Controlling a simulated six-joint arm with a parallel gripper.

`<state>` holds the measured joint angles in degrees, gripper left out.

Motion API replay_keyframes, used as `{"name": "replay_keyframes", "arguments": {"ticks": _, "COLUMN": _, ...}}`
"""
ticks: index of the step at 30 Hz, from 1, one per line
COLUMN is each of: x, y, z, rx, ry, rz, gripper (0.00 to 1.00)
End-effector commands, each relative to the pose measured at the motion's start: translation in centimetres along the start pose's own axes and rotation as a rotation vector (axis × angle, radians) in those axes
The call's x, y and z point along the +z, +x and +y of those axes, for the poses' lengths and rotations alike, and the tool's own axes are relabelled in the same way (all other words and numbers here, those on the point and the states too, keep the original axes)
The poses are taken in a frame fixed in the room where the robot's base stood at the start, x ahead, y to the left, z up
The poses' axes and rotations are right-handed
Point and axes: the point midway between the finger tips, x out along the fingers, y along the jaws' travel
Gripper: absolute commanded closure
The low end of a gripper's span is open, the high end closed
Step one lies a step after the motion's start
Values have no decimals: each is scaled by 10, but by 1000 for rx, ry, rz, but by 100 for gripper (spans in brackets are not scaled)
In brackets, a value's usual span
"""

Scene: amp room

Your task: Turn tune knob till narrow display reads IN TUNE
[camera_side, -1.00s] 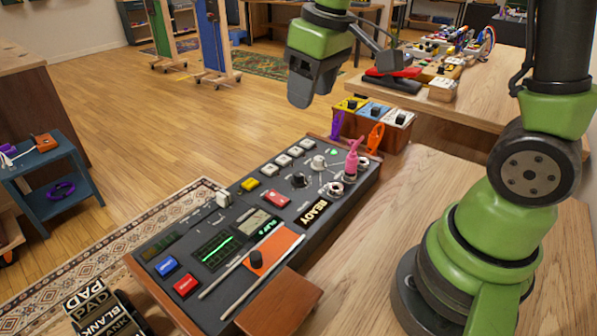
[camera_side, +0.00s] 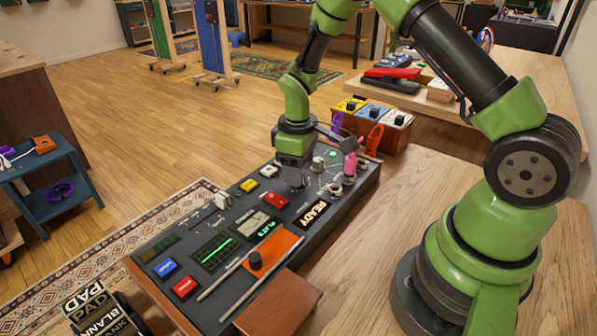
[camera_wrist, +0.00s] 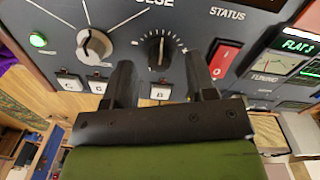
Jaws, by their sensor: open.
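A black knob (camera_wrist: 160,48) with a ring of tick marks sits on the dark console panel (camera_wrist: 125,20); I cannot read a TUNE label on it. My gripper (camera_wrist: 159,66) is open, with one finger on each side of this knob in the wrist view; I cannot tell whether they touch it. In the side view my gripper (camera_side: 294,178) is down at the panel and hides the knob. The narrow display (camera_wrist: 298,46) reads FLAT 3 in green; it also shows in the side view (camera_side: 267,228). A tuning meter (camera_wrist: 270,62) sits beside it.
A grey knob (camera_wrist: 95,47) and a green light (camera_wrist: 38,40) are left of the gripper in the wrist view. A red switch (camera_wrist: 224,58) is close to the right finger. A pink object (camera_side: 350,164) stands on the console's far end.

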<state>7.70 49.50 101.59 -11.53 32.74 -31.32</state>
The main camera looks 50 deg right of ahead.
Motion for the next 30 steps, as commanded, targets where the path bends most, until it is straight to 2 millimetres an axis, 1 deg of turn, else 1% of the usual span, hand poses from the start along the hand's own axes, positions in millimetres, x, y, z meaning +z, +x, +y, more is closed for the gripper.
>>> {"name": "replay_keyframes", "arguments": {"ticks": 1, "x": 0, "y": 6, "z": 0, "rx": -1, "ry": 0, "rz": -1, "gripper": 48}}
{"name": "replay_keyframes", "arguments": {"ticks": 5, "x": 0, "y": 14, "z": 0, "rx": 0, "ry": 1, "rz": 1, "gripper": 48}}
{"name": "replay_keyframes", "arguments": {"ticks": 13, "x": 0, "y": 15, "z": 0, "rx": 1, "ry": 1, "rz": 2, "gripper": 48}}
{"name": "replay_keyframes", "arguments": {"ticks": 14, "x": 0, "y": 15, "z": 0, "rx": 1, "ry": 1, "rz": 2, "gripper": 53}}
{"name": "replay_keyframes", "arguments": {"ticks": 15, "x": 0, "y": 15, "z": 0, "rx": 1, "ry": 1, "rz": 2, "gripper": 62}}
{"name": "replay_keyframes", "arguments": {"ticks": 17, "x": 0, "y": 15, "z": 0, "rx": 1, "ry": 1, "rz": 2, "gripper": 76}}
{"name": "replay_keyframes", "arguments": {"ticks": 18, "x": 0, "y": 15, "z": 0, "rx": 1, "ry": 1, "rz": 2, "gripper": 85}}
{"name": "replay_keyframes", "arguments": {"ticks": 20, "x": 0, "y": 15, "z": 0, "rx": 1, "ry": 1, "rz": 1, "gripper": 98}}
{"name": "replay_keyframes", "arguments": {"ticks": 30, "x": 0, "y": 14, "z": 0, "rx": 1, "ry": 41, "rz": 0, "gripper": 98}}
